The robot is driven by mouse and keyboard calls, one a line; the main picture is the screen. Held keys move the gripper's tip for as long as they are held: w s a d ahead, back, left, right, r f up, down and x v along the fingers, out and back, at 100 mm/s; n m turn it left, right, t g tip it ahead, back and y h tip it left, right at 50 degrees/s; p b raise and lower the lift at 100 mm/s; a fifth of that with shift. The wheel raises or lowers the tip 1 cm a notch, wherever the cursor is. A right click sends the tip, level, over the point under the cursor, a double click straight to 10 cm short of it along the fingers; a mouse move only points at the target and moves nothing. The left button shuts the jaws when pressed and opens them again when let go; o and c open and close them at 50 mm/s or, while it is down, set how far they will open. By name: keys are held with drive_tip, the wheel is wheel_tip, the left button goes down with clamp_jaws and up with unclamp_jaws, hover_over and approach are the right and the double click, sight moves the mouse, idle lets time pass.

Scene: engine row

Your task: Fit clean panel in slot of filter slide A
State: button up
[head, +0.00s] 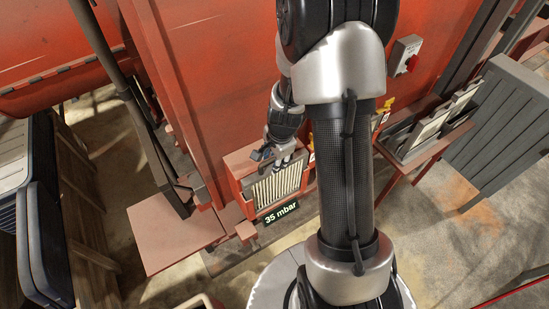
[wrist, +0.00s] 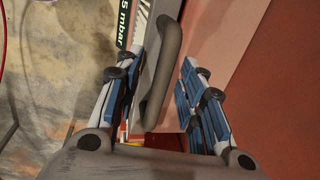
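A red filter housing (head: 238,166) stands low on the red engine-side wall, with a panel of cream pleats (head: 277,188) upright in its front. I cannot tell whether it is slide A. My gripper (head: 266,153) is at the top of this panel. In the wrist view my gripper (wrist: 160,103) is open, with its blue-padded fingers on either side of a dark grey bar handle (wrist: 166,68). The handle is attached to the panel's grey frame (wrist: 150,57). A gap shows between the handle and the right finger. My arm hides part of the housing's right side.
A display (head: 281,212) below the panel reads 35 mbar. More pale pleated panels (head: 432,128) stand in a rack on a red table (head: 413,160) at right. A grey slatted panel (head: 505,125) leans beyond it. A red ledge (head: 172,232) juts out at left. Open floor lies in front.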

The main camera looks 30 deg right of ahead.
wheel_tip(320, 180, up, 12)
drive_tip(key=s, duration=0.2)
drive_tip(key=shift+s, duration=0.15)
drive_tip(key=shift+f, duration=0.1)
idle(0.4)
